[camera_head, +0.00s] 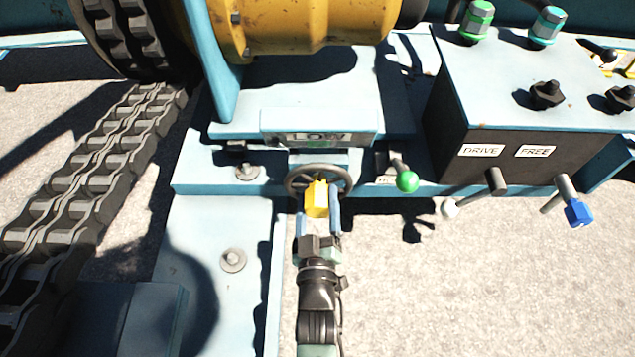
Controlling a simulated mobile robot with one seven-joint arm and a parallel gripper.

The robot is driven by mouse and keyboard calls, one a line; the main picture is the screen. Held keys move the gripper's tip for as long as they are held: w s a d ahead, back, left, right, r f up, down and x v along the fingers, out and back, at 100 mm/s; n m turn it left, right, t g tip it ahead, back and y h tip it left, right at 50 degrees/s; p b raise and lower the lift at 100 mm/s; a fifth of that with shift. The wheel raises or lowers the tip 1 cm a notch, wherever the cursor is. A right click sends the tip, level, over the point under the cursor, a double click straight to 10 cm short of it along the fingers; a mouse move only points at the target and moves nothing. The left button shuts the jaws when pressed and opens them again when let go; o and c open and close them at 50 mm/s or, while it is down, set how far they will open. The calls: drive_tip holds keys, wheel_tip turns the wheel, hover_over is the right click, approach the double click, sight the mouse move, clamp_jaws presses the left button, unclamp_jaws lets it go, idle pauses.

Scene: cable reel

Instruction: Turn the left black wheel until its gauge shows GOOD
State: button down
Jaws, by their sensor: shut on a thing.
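The black wheel (289,184) is near the picture's middle, on the front of the pale blue machine. Its gauge (319,137) sits just above it and reads LOW. A yellow block-like piece (317,199) shows at the wheel's near side. My gripper (319,208) reaches up from below, its two fingers either side of the yellow piece, and it is shut on this piece. The gripper and the yellow piece cover the lower part of the wheel. I cannot tell how the yellow piece joins the wheel.
A green-knobbed lever (407,181) stands close right of the wheel. Further right, a control box (545,85) has DRIVE and FREE labels, a white-knobbed lever (449,208) and a blue-knobbed lever (578,213). A heavy chain (75,195) runs along the left. Open ground lies at lower right.

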drive_tip(key=m+p, duration=0.1)
drive_tip(key=m, duration=0.4)
drive_tip(key=shift+d, duration=0.1)
idle(0.5)
drive_tip(key=shift+c, duration=0.2)
unclamp_jaws()
drive_tip(key=shift+s, duration=0.1)
drive_tip(key=s+p, duration=0.6)
drive_tip(key=s, duration=0.7)
